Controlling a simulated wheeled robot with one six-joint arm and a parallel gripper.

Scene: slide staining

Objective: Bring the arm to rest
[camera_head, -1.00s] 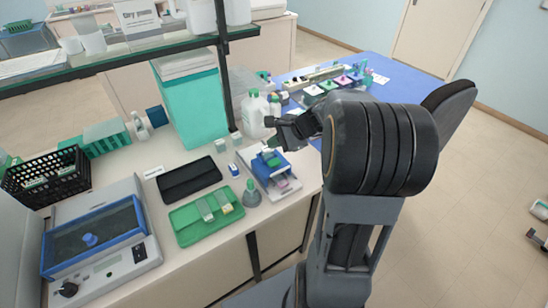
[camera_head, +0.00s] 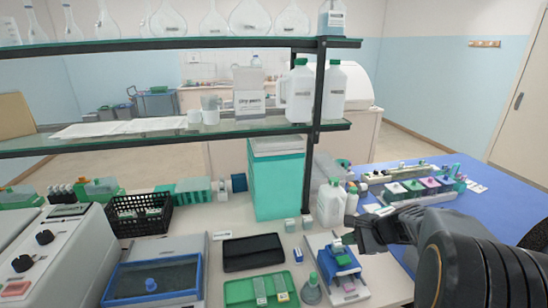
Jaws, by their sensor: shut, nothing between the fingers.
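My gripper (camera_head: 362,238) is at the right of the head view, above the right end of the bench. It points left over a small blue device (camera_head: 342,258) with a green top and a pink piece at its front. The fingers are small and dark, and nothing shows between them. My dark arm fills the lower right corner. Whether the fingertips touch the blue device cannot be told.
A green tray (camera_head: 240,292) holds slides, with a black case (camera_head: 253,252) behind it. A white jug (camera_head: 330,203) stands behind my gripper. A glass shelf (camera_head: 150,139) with bottles crosses above the bench. A blue table (camera_head: 470,220) holds staining dishes at the right.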

